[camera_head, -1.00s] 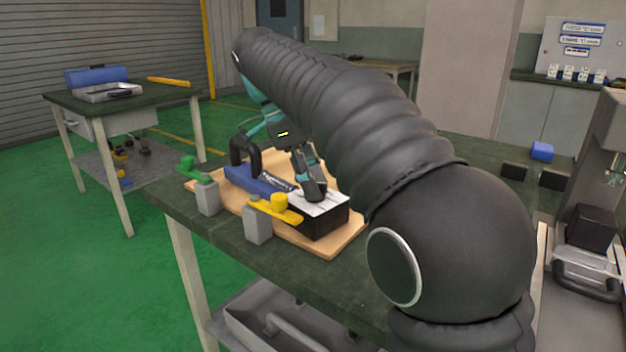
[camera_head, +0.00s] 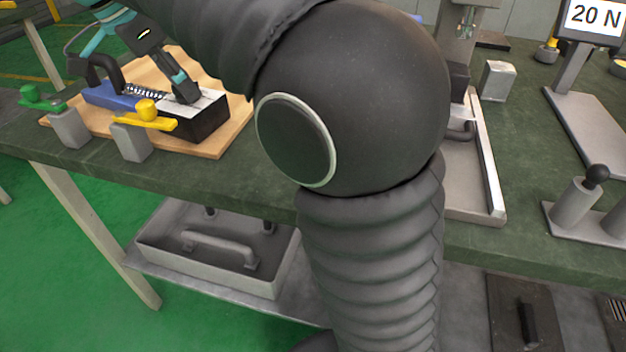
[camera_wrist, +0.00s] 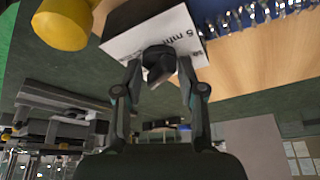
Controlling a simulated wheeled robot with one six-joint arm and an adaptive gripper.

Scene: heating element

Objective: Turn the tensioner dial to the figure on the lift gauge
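The lift gauge (camera_head: 596,17) is a display at the top right of the head view and reads "20 N". The tensioner is a black box with a white printed top (camera_head: 213,103) on a wooden board. In the wrist view a dark dial knob (camera_wrist: 158,62) stands on that white top (camera_wrist: 122,47); some print shows there, partly hidden. My gripper (camera_head: 186,96) is over the white top. In the wrist view my gripper (camera_wrist: 159,66) has its fingers apart, one on each side of the knob, with small gaps seeming to show. The dial's setting cannot be read.
The wooden board (camera_head: 235,131) also bears a blue block with a spring (camera_head: 145,92), a black handle, and a yellow clamp (camera_head: 150,118). A green clamp (camera_head: 40,98) sits at its left. A metal tray (camera_head: 470,214) and a grey stand with a black ball knob (camera_head: 580,195) are to the right.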

